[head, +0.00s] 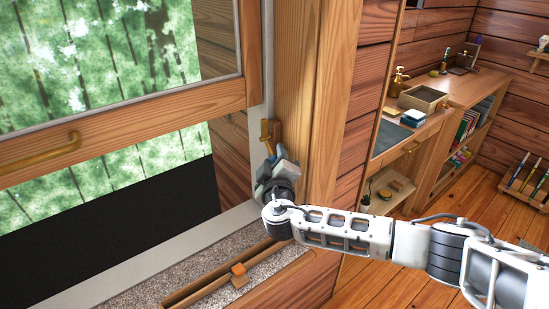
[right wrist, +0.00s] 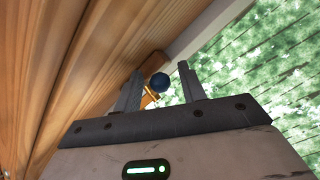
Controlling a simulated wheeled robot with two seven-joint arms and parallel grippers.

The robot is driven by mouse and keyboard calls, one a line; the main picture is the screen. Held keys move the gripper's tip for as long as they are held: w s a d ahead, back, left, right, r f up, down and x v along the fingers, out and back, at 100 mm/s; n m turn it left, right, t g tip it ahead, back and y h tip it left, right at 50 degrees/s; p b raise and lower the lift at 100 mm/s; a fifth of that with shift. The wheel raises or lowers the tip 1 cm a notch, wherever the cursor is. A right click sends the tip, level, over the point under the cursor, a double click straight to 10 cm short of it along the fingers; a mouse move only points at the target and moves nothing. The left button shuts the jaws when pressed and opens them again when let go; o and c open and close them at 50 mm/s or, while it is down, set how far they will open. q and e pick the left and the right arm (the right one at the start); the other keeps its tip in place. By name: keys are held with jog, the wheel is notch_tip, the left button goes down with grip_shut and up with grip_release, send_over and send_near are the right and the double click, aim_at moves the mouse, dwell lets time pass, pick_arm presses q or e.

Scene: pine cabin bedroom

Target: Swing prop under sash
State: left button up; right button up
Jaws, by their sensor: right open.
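The wooden window sash (head: 130,118) is raised, with open space between its bottom rail and the sill. A brass-coloured prop (head: 265,130) with a wooden block stands at the right jamb, just above my right gripper (head: 276,168). In the right wrist view, a dark blue knob (right wrist: 159,83) and a brass piece (right wrist: 150,97) appear between the fingers of my right gripper (right wrist: 161,72). The fingers are apart, with gaps beside the knob. The gripper hides the prop's lower part in the head view. My left gripper is out of view.
A brass handle (head: 42,152) is on the sash rail.

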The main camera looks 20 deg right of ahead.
jog(key=shift+w, duration=0.1)
grip_shut()
jog(key=shift+r, duration=0.1)
